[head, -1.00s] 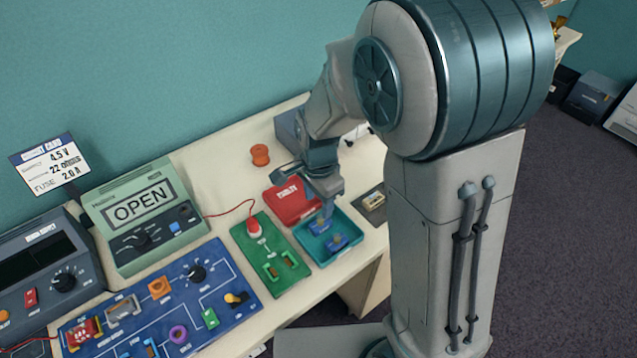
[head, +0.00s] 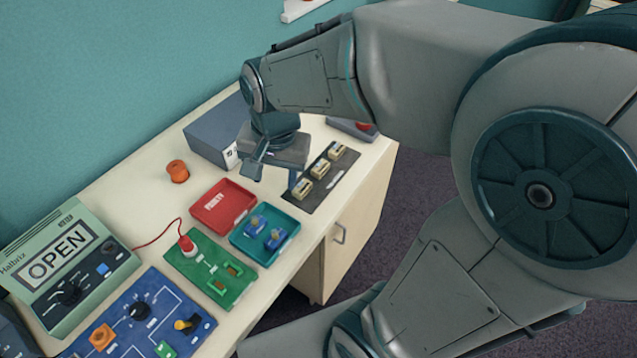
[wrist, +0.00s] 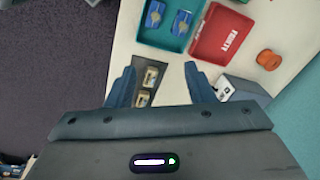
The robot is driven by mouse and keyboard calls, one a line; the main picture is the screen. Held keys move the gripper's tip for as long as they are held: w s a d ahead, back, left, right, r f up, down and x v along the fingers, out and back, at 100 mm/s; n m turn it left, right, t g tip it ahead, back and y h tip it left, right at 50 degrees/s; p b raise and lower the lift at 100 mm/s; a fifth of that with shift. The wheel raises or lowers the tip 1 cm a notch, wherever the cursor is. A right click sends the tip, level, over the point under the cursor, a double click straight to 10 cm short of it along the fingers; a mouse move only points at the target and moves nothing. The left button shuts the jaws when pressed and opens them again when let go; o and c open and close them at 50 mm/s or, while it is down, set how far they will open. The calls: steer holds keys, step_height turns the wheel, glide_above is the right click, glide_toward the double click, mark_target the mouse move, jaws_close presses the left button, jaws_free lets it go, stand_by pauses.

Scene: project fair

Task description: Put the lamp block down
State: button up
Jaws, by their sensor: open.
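Two blue blocks, (head: 256,224) and (head: 274,239), sit side by side in the teal tray (head: 290,226). The wrist view shows them at its top, each with a pale round top. No readable label tells me which is the lamp block. My gripper (head: 276,174) is open and empty. It is apart from the tray, past its far side, above the table near the dark strip with beige blocks. In the wrist view the spread fingers (wrist: 160,70) have nothing held between them; beige blocks show on the strip beyond.
A red tray (head: 224,206) adjoins the teal one. The dark strip (head: 325,187) bears three beige blocks. A grey-blue box (head: 213,134) and an orange spool (head: 177,171) stand behind. A green board (head: 207,268) with a red wired plug lies left. The table's front edge is close.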

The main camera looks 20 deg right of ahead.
steer(key=s+d+r+n+t, duration=0.2)
steer(key=s+d+n, duration=0.3)
steer(key=s, duration=0.3)
steer(key=shift+d+r+n+h, duration=0.4)
steer(key=shift+r+n, duration=0.1)
steer(key=shift+n, duration=0.3)
steer(key=shift+c, duration=1.3)
steer(key=shift+a, duration=0.1)
